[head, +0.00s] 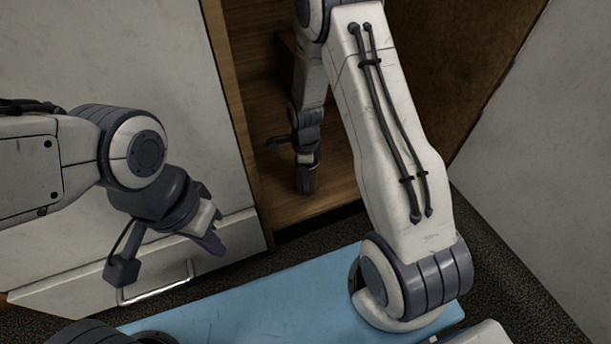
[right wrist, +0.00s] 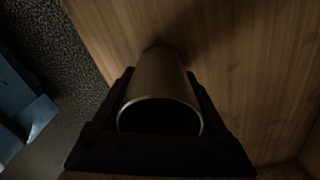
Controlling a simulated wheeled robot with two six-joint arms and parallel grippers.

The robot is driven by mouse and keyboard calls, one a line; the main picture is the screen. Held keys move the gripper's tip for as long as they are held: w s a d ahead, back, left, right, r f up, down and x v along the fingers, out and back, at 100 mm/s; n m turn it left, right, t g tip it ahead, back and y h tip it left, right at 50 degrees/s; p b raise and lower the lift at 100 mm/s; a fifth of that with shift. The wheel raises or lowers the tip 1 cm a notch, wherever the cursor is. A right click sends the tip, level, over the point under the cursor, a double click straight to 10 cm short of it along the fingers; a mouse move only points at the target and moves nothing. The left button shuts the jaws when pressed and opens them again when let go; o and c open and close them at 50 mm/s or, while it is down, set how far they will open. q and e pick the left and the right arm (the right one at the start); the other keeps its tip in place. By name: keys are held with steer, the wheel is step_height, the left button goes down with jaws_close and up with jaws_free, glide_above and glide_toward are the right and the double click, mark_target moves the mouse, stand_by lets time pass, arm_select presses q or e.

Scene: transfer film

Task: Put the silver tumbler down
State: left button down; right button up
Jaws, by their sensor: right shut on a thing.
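The silver tumbler (right wrist: 160,78) shows in the right wrist view as a metal cylinder with its open rim toward the camera. My right gripper (head: 306,180) is shut on it, with dark fingers along both sides. The tumbler's far end is at or close to a wooden surface (right wrist: 245,60); I cannot tell whether they touch. In the head view my right gripper points down inside a wooden cabinet compartment, and the tumbler is hard to make out there. My left gripper (head: 213,238) hangs in front of a white cabinet front, with no object visible in it; its jaw gap is unclear.
The wooden compartment floor (head: 325,195) looks bare around my right gripper. The compartment's side walls stand close by. A white drawer with a metal handle (head: 155,282) is below my left gripper. A light grey panel (head: 550,170) stands at right.

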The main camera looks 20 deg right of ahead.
steer(key=o, duration=1.5)
steer(key=shift+f, duration=0.1)
steer(key=shift+c, duration=0.2)
step_height(320, 180, up, 12)
steer(key=p, duration=0.8)
steer(key=shift+r+p, duration=0.2)
steer(key=shift+p, duration=0.2)
